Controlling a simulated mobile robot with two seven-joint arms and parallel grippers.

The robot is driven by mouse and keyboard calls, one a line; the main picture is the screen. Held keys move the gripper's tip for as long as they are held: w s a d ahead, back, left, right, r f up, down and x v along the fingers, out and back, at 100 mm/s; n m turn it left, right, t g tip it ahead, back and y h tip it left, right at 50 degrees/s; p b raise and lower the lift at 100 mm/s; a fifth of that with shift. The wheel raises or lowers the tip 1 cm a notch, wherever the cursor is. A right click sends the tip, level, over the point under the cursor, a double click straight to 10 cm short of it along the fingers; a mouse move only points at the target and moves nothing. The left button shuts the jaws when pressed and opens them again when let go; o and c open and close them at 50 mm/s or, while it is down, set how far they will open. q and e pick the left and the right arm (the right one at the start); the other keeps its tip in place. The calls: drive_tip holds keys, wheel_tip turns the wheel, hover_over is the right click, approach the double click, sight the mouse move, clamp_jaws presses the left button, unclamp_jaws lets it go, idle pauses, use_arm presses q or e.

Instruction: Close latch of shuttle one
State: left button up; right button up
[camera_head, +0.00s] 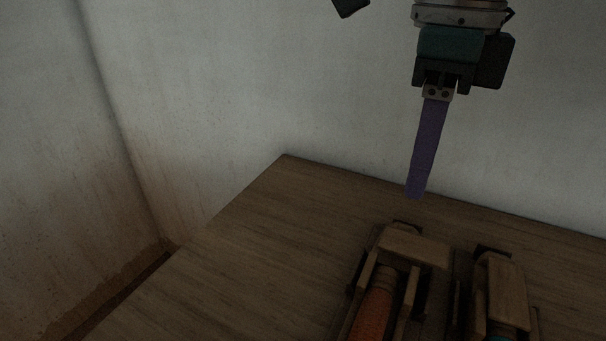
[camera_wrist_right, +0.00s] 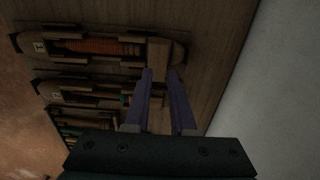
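Shuttle one, with an orange-wound bobbin (camera_head: 371,316), lies on the table in the head view, and its orange winding also shows at the top of the right wrist view (camera_wrist_right: 95,46). Its latch, a pale wooden block (camera_head: 413,248), sits at its far end and is turned askew, jutting out to the right side. The latch also shows in the right wrist view (camera_wrist_right: 160,52). My right gripper (camera_head: 414,193) points down above the table, beyond the shuttle's far end. In the right wrist view its two purple fingers (camera_wrist_right: 160,72) are apart with nothing between them. My left gripper's fingers are not visible.
A second shuttle (camera_head: 501,284) lies right of shuttle one, its wooden block lined up lengthwise. The right wrist view shows further shuttles below (camera_wrist_right: 82,122). The table (camera_head: 240,255) is bare on the left. A pale wall (camera_head: 250,80) stands close behind the table.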

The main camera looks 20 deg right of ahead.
sight(401, 241)
wheel_tip(401, 241, down, 9)
drive_tip(key=b, duration=0.2)
drive_tip(key=shift+s+a+b, duration=0.1)
drive_tip(key=shift+s+b, duration=0.05)
drive_tip(key=shift+b, duration=0.15)
drive_tip(key=shift+r, duration=0.1)
clamp_jaws()
